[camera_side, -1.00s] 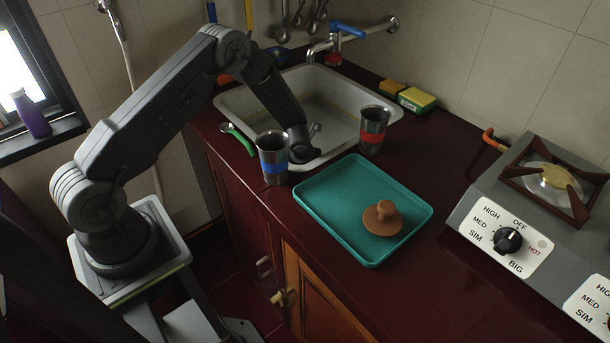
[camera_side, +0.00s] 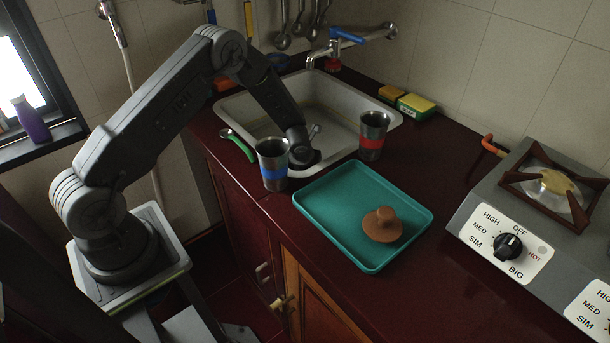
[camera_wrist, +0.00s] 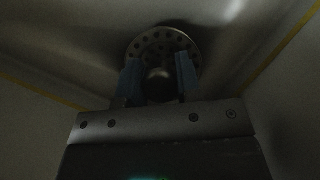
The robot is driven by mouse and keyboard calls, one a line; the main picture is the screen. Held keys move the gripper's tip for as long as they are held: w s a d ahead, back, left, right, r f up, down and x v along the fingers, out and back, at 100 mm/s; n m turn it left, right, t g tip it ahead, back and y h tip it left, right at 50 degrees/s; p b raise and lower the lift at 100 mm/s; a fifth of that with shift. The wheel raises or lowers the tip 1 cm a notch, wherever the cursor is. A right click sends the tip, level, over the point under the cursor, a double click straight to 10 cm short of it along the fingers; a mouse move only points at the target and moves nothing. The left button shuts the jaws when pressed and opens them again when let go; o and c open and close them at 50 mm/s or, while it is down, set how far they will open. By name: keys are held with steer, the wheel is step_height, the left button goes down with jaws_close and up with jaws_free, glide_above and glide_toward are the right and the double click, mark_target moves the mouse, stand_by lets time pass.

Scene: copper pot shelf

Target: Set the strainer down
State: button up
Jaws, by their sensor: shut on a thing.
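The strainer (camera_wrist: 163,42) is a round metal disc with holes and a knob in its middle. In the wrist view, the two blue fingertips of my gripper (camera_wrist: 158,80) are shut on the knob. In the side view, my gripper (camera_side: 308,158) is low inside the sink (camera_side: 337,97), between the two cups. A small part of grey metal shows at its far side there, and the rest of the strainer is hidden. I cannot tell whether the strainer touches the sink floor.
A cup with a blue band (camera_side: 274,166) stands at the sink's front edge, and a cup with a red band (camera_side: 372,136) stands at its right. A teal tray (camera_side: 325,205) holds a brown knobbed lid (camera_side: 382,224). A faucet (camera_side: 345,45) reaches over the sink. A stove (camera_side: 530,195) is at right.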

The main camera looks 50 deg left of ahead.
step_height(320, 180, up, 31)
steer(key=m+h, duration=0.2)
steer(key=m, duration=0.3)
glide_above(348, 189)
steer(key=s, duration=0.2)
steer(key=shift+t, duration=0.3)
steer(key=shift+s+d+f, duration=0.1)
steer(key=shift+d+f, duration=0.05)
steer(key=shift+f, duration=3.65)
steer(key=shift+d+f, duration=0.15)
steer(key=shift+f, duration=3.65)
steer(key=shift+f+n, duration=0.15)
steer(key=shift+n, duration=0.15)
steer(key=o, duration=0.9)
